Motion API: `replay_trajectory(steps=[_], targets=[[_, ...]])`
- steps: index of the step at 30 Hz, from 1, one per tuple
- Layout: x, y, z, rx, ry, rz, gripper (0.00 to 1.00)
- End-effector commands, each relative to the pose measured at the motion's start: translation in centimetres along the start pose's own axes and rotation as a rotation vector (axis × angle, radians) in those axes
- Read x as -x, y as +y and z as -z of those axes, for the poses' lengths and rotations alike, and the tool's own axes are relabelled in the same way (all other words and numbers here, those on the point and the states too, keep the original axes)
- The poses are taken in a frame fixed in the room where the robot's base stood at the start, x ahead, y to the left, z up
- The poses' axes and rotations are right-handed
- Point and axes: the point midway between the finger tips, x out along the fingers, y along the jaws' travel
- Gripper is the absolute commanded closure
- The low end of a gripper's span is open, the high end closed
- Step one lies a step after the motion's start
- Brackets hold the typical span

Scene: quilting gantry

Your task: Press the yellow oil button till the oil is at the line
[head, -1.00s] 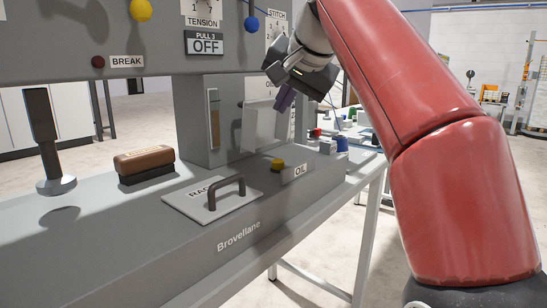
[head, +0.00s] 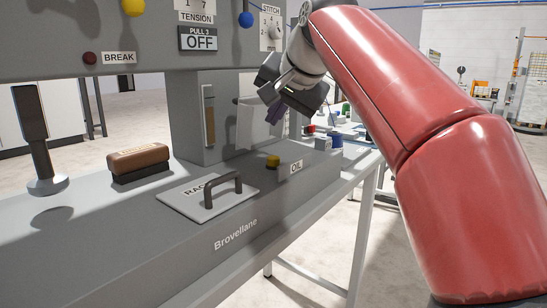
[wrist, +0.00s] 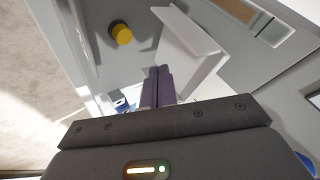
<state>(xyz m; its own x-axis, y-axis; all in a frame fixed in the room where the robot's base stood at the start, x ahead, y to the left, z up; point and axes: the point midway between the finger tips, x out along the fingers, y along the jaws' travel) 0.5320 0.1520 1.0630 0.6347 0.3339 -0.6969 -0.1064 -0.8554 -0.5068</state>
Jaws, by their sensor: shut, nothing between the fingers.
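The yellow oil button (head: 272,161) stands on the grey machine bed beside the OIL label (head: 296,167). It also shows in the wrist view (wrist: 122,34), up and left of my fingertips. My gripper (head: 275,115) is shut and empty, above the button and apart from it; its dark purple fingers (wrist: 157,85) are together in the wrist view. A tall gauge window (head: 209,115) on the upright block holds brown oil in its lower part. The gauge also shows in the wrist view (wrist: 275,32). I cannot make out the line on it.
A pale flap (head: 250,124) stands out from the block close to my gripper. A brown brush (head: 139,161) and a black lever (head: 33,130) are further left. The gantry panel hangs above.

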Motion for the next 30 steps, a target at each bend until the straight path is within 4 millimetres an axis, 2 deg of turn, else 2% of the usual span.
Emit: replay_trajectory(steps=[3, 10, 30], targets=[[-1.7, 1.3, -1.2, 0.000, 0.001, 0.000, 1.00], [-3.1, 2.3, -2.2, -0.001, 0.000, 0.000, 1.00], [-3.4, 2.5, -2.5, -0.001, 0.000, 0.000, 1.00]])
